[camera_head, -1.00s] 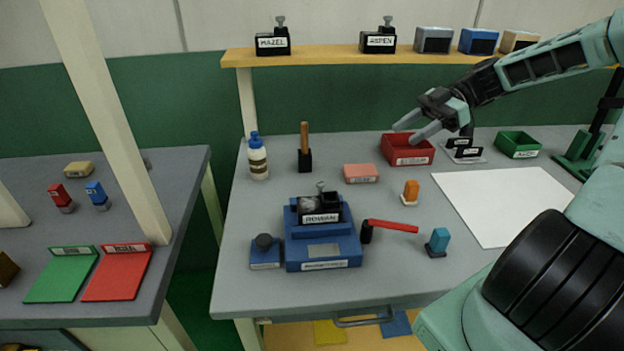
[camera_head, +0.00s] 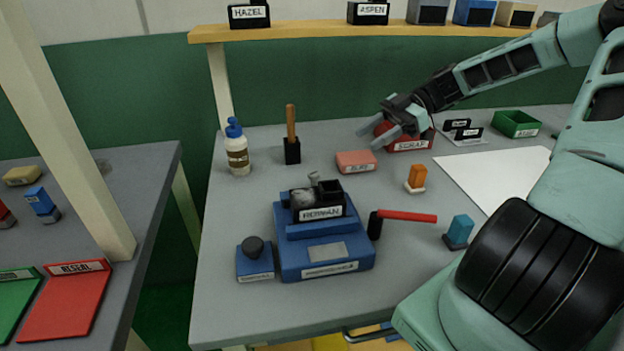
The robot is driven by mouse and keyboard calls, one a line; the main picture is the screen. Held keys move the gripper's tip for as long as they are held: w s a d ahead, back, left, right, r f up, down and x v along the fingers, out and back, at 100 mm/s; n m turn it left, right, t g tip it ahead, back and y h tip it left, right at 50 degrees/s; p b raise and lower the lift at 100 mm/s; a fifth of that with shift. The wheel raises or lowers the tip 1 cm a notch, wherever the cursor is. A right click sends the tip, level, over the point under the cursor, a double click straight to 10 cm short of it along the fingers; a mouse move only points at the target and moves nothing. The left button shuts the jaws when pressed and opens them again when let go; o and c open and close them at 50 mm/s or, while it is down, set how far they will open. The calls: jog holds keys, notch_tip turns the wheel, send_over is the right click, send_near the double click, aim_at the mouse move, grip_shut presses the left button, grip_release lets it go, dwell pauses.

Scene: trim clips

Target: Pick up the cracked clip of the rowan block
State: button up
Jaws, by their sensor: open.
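The rowan block (camera_head: 322,213) is a black block with a white name label, seated on a blue fixture (camera_head: 325,250) on the grey bench. A small grey clip (camera_head: 314,179) stands up at its top, and a pale grey piece (camera_head: 302,197) lies at its left part. Whether either is cracked is too small to tell. My gripper (camera_head: 378,133) is open and empty, above the back of the bench, in front of the red scrap bin (camera_head: 410,142). It is behind and to the right of the rowan block, well apart from it.
A red-handled hammer (camera_head: 405,216), an orange-topped piece (camera_head: 416,179), a blue piece (camera_head: 458,232) and a pink block (camera_head: 356,161) stand around the fixture. A glue bottle (camera_head: 236,148) is at back left. A shelf (camera_head: 300,30) holds the hazel (camera_head: 249,14) and aspen (camera_head: 367,12) blocks.

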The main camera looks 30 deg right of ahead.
aim_at(315, 173)
jog(key=p+x, duration=0.1)
jog(key=x, duration=1.2)
jog(key=shift+w+a, duration=0.1)
jog(key=shift+a, duration=0.25)
jog(key=c, duration=1)
